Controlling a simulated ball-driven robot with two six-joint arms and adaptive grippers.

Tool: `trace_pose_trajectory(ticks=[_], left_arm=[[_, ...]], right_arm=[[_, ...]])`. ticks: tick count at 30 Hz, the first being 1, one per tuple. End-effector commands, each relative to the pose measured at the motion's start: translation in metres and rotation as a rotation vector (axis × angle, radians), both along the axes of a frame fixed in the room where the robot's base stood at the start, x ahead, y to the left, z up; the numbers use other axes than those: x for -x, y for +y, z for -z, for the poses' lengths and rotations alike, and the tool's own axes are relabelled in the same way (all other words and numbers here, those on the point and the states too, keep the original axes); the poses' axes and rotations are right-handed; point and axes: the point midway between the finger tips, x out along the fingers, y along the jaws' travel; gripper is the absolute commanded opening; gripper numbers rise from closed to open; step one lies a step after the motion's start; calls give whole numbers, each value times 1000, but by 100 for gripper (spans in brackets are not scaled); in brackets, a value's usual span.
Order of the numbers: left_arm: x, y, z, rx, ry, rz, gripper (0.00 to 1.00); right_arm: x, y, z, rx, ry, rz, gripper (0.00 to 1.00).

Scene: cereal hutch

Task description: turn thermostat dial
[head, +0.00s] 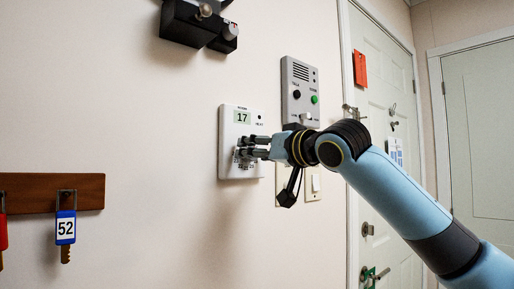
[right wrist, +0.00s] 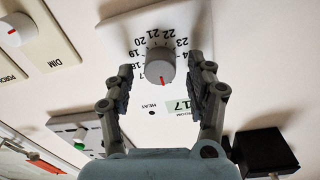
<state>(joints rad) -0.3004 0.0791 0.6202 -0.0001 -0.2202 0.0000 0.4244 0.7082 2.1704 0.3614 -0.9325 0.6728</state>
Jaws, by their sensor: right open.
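The white thermostat (head: 229,168) is on the wall, with a small display (head: 243,117) reading 17. Its round grey-white dial (right wrist: 158,67) shows in the right wrist view, ringed by numbers from about 17 to 24. The dial's red mark points down in that upside-down view, toward the display side. My right gripper (head: 247,147) is at the thermostat's face and covers the dial in the head view. In the right wrist view its fingers (right wrist: 167,72) are open, one on each side of the dial, with a visible gap on both sides. My left gripper is not in view.
An intercom panel (head: 302,78) with black and green buttons is just right of the thermostat. Wall switches (head: 313,187) sit below it. A black box (head: 196,24) juts out above. A key rack (head: 35,190) is at left. A door (head: 383,70) is at right.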

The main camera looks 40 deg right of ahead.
Motion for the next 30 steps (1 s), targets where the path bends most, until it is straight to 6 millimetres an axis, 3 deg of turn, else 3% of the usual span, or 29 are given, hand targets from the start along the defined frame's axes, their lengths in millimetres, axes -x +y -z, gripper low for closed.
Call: trace_pose_trajectory(ticks=[9, 21, 30], left_arm=[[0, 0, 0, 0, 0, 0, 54], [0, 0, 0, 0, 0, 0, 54], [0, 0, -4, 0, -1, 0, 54]], right_arm=[[-2, 0, 0, 0, 0, -1, 54], [-2, 0, 0, 0, 0, 0, 2], [-2, 0, -1, -32, 3, 0, 1]])
